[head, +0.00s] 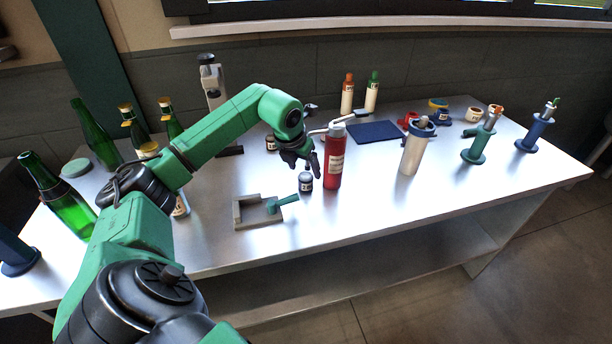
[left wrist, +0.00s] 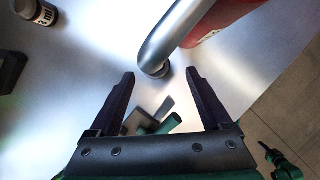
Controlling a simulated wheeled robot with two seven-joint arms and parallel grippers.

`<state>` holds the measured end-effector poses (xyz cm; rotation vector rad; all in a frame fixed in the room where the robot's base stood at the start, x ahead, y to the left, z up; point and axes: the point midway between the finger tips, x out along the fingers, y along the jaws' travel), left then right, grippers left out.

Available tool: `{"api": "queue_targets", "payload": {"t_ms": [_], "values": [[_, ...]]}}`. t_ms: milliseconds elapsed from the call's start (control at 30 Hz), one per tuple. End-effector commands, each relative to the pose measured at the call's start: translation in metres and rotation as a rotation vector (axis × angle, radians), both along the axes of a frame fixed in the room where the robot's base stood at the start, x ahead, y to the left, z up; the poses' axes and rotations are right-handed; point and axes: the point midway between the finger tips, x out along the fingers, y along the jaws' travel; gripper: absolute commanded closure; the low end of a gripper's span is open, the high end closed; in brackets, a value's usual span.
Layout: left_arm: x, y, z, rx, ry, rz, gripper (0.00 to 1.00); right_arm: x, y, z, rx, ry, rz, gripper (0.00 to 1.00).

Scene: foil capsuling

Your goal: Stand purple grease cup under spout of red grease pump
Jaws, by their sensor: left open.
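The red grease pump (head: 334,170) stands upright near the table's middle, its metal spout (head: 318,132) reaching left. In the left wrist view the spout (left wrist: 172,38) curves down between my fingertips. A small dark purplish cup with a pale label (head: 306,183), seemingly the purple grease cup, stands upright just left of the pump, below the spout's side. In the left wrist view, a dark round edge (left wrist: 163,72) shows at the spout's end, mostly hidden. My left gripper (head: 304,168) is open above the cup, fingers apart and holding nothing.
A grey holder (head: 257,222) with a teal handle (head: 283,203) lies front left of the cup. Another labelled jar (head: 271,143) stands behind my left arm. A white pump (head: 415,152) and a dark blue mat (head: 374,132) are to the right. Green bottles (head: 62,200) stand left.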

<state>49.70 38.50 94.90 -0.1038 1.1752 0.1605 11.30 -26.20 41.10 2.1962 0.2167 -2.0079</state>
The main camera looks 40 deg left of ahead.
Motion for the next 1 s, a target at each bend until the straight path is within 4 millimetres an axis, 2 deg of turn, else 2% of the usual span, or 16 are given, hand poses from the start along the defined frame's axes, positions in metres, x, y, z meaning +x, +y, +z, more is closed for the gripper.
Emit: {"api": "queue_targets", "payload": {"t_ms": [100,200,300,433,1000], "values": [[-0.012,-0.001,0.031,0.004,-0.005,0.001,0.18,0.001,0.005,-0.007,0.006,-0.001,-0.001,1.00],[-0.021,-0.004,0.053,0.002,-0.004,0.000,0.18,0.001,0.007,-0.008,0.010,-0.001,-0.001,1.00],[-0.027,-0.005,0.066,0.002,-0.002,-0.001,0.18,0.001,0.008,-0.008,0.011,-0.002,0.000,1.00],[-0.030,-0.006,0.072,0.001,0.000,0.000,0.18,0.001,0.008,-0.008,0.011,-0.002,0.000,1.00],[-0.029,-0.006,0.071,0.000,0.000,0.000,0.18,0.004,0.003,-0.007,0.003,-0.006,0.002,1.00]]}}
